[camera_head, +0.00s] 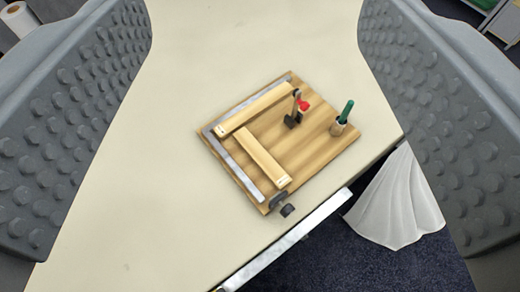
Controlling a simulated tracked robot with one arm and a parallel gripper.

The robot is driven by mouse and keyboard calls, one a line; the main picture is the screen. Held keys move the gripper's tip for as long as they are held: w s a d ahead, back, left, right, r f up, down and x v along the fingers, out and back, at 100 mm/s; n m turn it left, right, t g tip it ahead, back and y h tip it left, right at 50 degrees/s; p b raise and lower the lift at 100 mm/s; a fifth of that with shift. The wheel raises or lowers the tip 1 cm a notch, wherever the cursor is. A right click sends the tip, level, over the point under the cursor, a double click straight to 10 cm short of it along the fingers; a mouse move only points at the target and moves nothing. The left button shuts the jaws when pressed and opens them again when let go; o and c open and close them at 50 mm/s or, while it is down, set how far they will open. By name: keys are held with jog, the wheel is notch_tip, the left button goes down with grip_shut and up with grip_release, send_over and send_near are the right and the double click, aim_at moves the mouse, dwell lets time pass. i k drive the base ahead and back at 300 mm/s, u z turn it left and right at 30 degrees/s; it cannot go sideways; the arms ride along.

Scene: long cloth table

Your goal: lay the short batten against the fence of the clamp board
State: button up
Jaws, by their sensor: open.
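The clamp board (318,138) is a square wooden board lying on the table, with an L-shaped grey metal fence (236,169) along its upper-left and lower-left sides. A longer pale batten (258,108) lies along the fence's upper arm. The shorter batten (262,158) lies flat on the board, roughly parallel to the lower-left fence arm, with a strip of bare wood between them. Its upper end is at or very near the longer batten; I cannot tell if they touch. My gripper (256,40) is open and empty, its grey studded fingers wide on either side of the view.
A toggle clamp with a red tip (303,105) stands on the board, and a green-handled tool (346,112) sits upright in a wooden holder. A black knob clamp (285,209) is at the lower corner, near the table edge. White cloth (395,205) hangs beyond. The table's left is clear.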

aim_at(274, 171)
jog(key=k, duration=1.3)
jog(key=z, duration=0.45)
jog(key=i, duration=0.8)
jog(key=z, duration=0.45)
jog(key=i, duration=1.1)
jog(key=u, duration=0.45)
